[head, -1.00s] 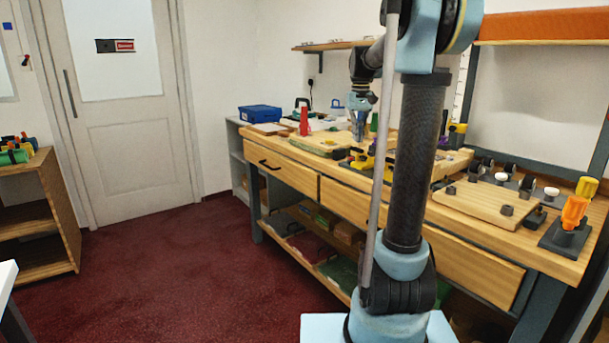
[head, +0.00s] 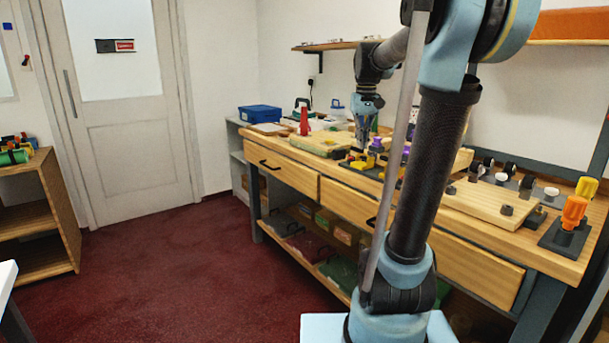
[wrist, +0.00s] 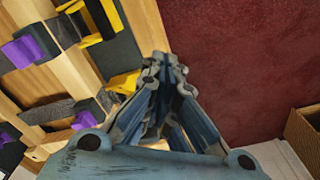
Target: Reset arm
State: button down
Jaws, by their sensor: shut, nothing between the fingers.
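My gripper (head: 364,146) hangs at the end of my arm above the workbench in the head view, pointing down. In the wrist view my gripper (wrist: 168,62) has its fingertips together with nothing between them. The wooden workbench (head: 286,180) stands below and around it.
A red cone-like item (head: 304,121) and a blue box (head: 260,113) are at the bench's far end. Orange and yellow pieces (head: 573,211) stand at its near right corner. A wooden shelf unit (head: 40,218) is at left. The dark red floor (head: 170,270) between is clear.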

jog(key=s+f+t, duration=0.1)
jog(key=s+f, duration=2.3)
jog(key=s, duration=0.2)
jog(key=shift+s+f+m+t, duration=0.15)
jog(key=shift+f+m+t, duration=0.1)
jog(key=shift+m+t, duration=0.15)
